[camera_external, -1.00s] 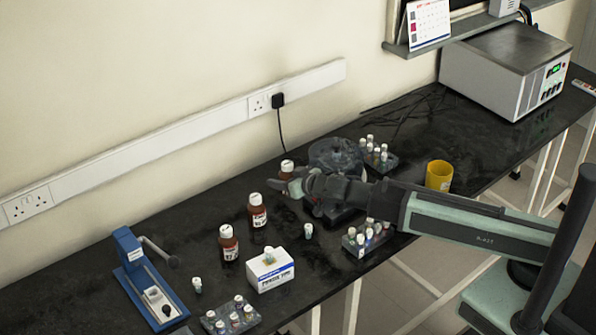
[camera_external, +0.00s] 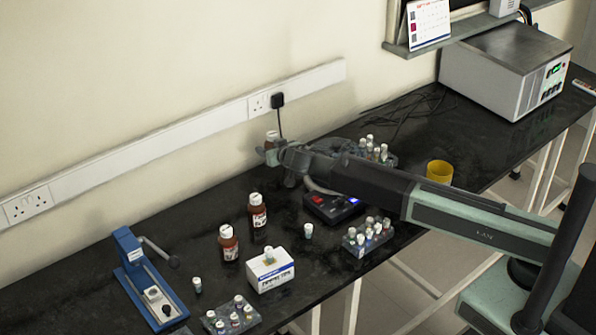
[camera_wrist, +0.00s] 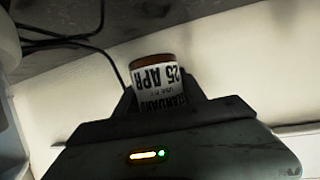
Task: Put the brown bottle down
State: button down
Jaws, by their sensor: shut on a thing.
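My gripper (camera_external: 273,151) is shut on the brown bottle (camera_external: 271,138), near the back wall and above the black bench. Only the bottle's upper part shows there, with the gripper in front of the rest. In the wrist view the brown bottle (camera_wrist: 157,80) sits between the jaws, its white label reading "25 APR" upside down. Two similar brown bottles with white caps stand on the bench, one nearer (camera_external: 228,243) and one farther back (camera_external: 257,211).
A white box (camera_external: 270,272) with a vial on top stands by the bottles. A vial rack (camera_external: 368,238), a dark device (camera_external: 333,207) and a yellow cup (camera_external: 439,172) are to the right. A blue press (camera_external: 140,270) is at left. The bench left of the two bottles is partly clear.

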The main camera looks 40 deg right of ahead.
aim_at(271, 169)
notch_tip(271, 169, down, 5)
jog(key=b, duration=0.4)
jog(key=shift+f, duration=0.2)
jog(key=shift+r, duration=0.25)
jog(key=shift+f, duration=0.25)
jog(key=c, duration=0.7)
grip_release()
jog(key=shift+r, duration=0.1)
jog(key=shift+r, duration=0.1)
jog(key=shift+r+p, duration=0.2)
jog(key=shift+p, duration=0.15)
jog(key=p+v, duration=0.4)
jog(key=v, duration=0.8)
jog(key=shift+f, duration=0.1)
